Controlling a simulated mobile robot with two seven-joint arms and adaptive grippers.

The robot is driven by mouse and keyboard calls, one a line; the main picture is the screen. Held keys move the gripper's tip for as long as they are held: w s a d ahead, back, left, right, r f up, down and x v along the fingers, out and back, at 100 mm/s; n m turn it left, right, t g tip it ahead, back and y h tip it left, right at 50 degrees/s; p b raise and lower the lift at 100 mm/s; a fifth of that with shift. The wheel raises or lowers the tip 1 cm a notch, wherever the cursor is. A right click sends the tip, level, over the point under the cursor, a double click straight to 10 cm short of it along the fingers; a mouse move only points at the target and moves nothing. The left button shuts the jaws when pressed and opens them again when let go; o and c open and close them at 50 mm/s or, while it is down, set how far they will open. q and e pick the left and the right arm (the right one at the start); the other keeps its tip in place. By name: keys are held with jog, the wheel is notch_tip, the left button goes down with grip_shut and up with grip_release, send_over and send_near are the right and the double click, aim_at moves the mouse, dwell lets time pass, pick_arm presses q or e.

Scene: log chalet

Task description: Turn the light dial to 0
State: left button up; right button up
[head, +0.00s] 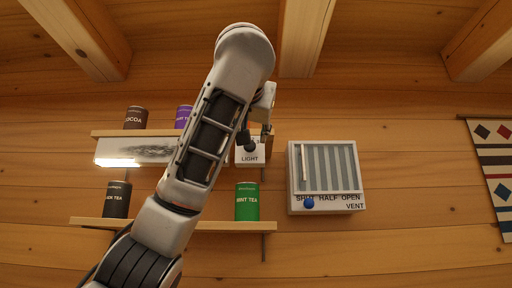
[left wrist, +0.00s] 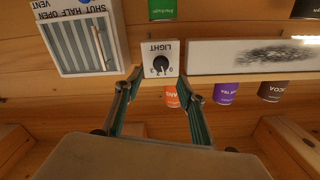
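The light dial is a dark round knob (left wrist: 160,64) on a small white panel marked LIGHT (left wrist: 152,48), upside down in the left wrist view. Small numbers show along the knob's edge; I cannot tell for sure which one it points to. In the head view the LIGHT panel (head: 250,157) is partly covered by my left arm and gripper. My left gripper (left wrist: 159,80) is open, with its two fingers apart, one to either side of the panel's numbered edge. Nothing is between the fingers, and contact with the knob is not visible. My right gripper is out of view.
A vent box (head: 326,177) with a blue knob (head: 308,203) is mounted right of the dial. Shelves hold tins, including a cocoa tin (head: 135,118) and a green mint tea tin (head: 247,202). A white board with a dark smear (left wrist: 250,56) adjoins the panel. A patterned hanging (head: 494,165) is far right.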

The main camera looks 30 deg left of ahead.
aim_at(250, 147)
pick_arm(q)
jog(key=p+x, duration=0.4)
jog(key=x, duration=0.3)
jog(key=shift+w, duration=0.25)
jog(key=shift+a, duration=0.15)
jog(key=c, duration=0.9)
jog(key=shift+c, duration=1)
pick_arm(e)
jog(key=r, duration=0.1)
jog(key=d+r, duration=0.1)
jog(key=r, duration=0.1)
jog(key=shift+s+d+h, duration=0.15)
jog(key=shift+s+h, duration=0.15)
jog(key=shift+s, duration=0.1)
